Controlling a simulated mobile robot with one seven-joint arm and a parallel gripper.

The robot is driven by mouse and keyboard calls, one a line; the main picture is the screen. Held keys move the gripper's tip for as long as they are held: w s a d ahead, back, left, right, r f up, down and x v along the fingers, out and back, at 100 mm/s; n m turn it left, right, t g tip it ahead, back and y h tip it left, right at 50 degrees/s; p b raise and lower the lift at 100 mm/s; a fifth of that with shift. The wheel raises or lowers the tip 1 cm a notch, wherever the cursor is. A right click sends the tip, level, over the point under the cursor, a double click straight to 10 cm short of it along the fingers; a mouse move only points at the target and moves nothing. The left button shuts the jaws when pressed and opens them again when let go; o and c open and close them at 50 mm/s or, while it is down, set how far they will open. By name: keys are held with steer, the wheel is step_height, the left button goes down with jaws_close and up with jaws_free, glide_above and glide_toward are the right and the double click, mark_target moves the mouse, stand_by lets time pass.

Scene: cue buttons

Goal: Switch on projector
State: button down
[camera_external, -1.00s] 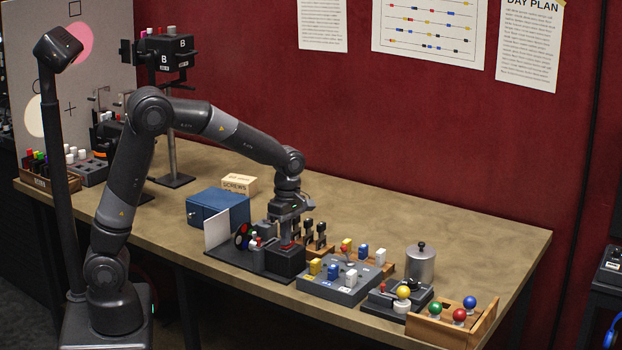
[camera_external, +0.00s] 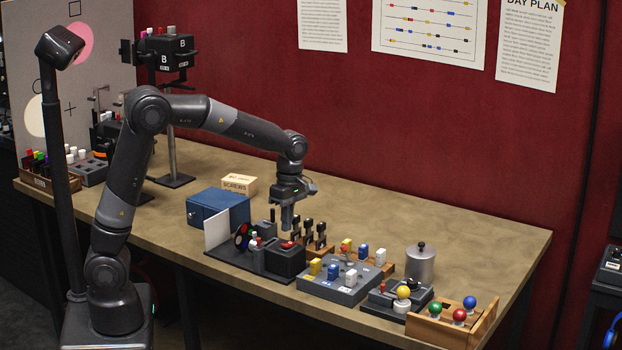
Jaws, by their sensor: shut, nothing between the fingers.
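The projector is most likely the dark unit (camera_external: 285,262) at the front of the table, a black box with a red switch (camera_external: 290,244) on top. A colour wheel (camera_external: 242,236) and a white upright card (camera_external: 217,229) stand on the same dark base to its left. My gripper (camera_external: 287,227) points down, shut and empty, above the red switch and apart from it. The switch is too small to tell its position, and I see no clear light on the card.
A blue box (camera_external: 218,208) and a SCREWS box (camera_external: 239,184) stand behind the unit. Black levers (camera_external: 308,234), a grey block with coloured pegs (camera_external: 340,283), a metal canister (camera_external: 420,263) and a wooden tray with balls (camera_external: 450,324) are to the right. The table's back right is clear.

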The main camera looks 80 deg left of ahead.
mark_target(286, 244)
step_height(286, 244, up, 10)
steer(key=shift+w+a, duration=0.25)
steer(key=shift+w, duration=0.2)
steer(key=shift+w+a, duration=0.1)
steer(key=shift+w+a+f+g+h, duration=0.2)
steer(key=shift+w+a+g+h, duration=0.4)
steer(key=shift+w+a, duration=0.15)
steer(key=shift+w+a+f+g+h, duration=0.15)
steer(key=shift+w+a+g+h, duration=0.45)
steer(key=shift+w+a, duration=0.15)
steer(key=x, duration=1.4)
steer(key=shift+f, duration=0.1)
